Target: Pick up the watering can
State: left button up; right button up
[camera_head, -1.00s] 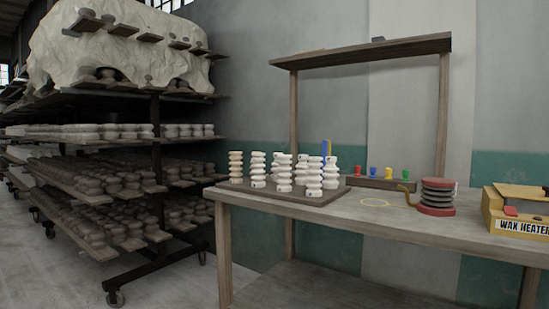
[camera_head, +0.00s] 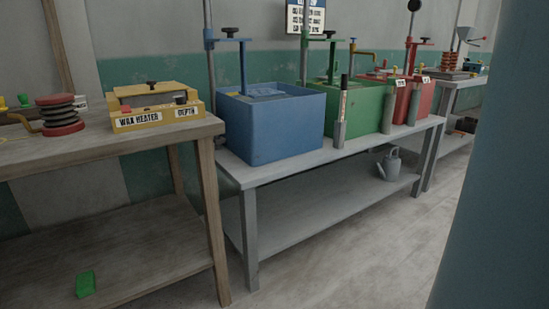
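A grey watering can (camera_head: 390,165) stands upright on the lower shelf (camera_head: 310,208) of the grey table, near that shelf's right end. Its handle and spout show, and it is small in view. The tabletop is above it, and nothing covers it from the front. Neither of my grippers is in view.
The grey table carries a blue bin (camera_head: 268,127), a green bin (camera_head: 358,106) and a red bin (camera_head: 412,100). A wooden table with a yellow wax heater (camera_head: 156,109) stands at left. A blue-grey surface (camera_head: 505,170) fills the right edge. The floor (camera_head: 375,245) in front is clear.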

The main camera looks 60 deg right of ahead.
aim_at(389, 169)
jog(key=z, duration=2.75)
jog(key=i+z, duration=0.4)
jog(key=i, duration=1.25)
jog(key=i+l+u, duration=0.1)
jog(key=i+u, duration=0.2)
jog(key=i, duration=0.25)
jog(key=i+l+u, duration=0.3)
jog(key=i, duration=0.25)
